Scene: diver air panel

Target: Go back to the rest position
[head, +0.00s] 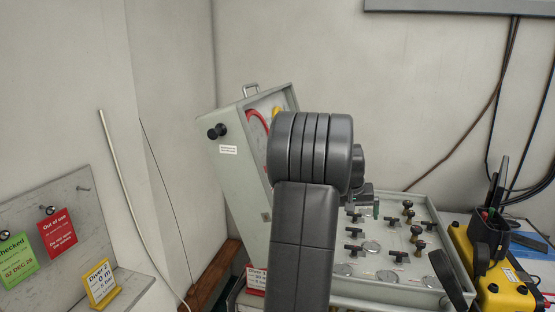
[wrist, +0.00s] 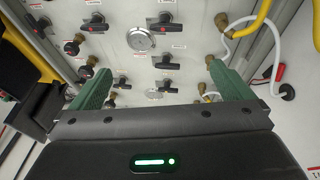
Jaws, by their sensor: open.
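My gripper (wrist: 158,70) is open in the wrist view, its two green fingers wide apart with nothing between them. Beyond the fingers is the pale air panel (wrist: 110,50) with black-handled valves, brass-coloured knobs and a round gauge (wrist: 141,39). In the head view my dark arm stands upright in the middle, and only a bit of green fingertip (head: 376,208) shows to its right, over the panel (head: 425,205). The arm hides the panel's left part and most of the gripper. I cannot tell how far the fingers are from the panel.
A grey upright case (head: 238,180) with a black knob leans behind my arm. A yellow case (head: 495,270) with a black holder of tools stands at right. At left, a board carries a green tag (head: 17,262) and a red tag (head: 57,232), with a yellow sign (head: 101,285) beside them.

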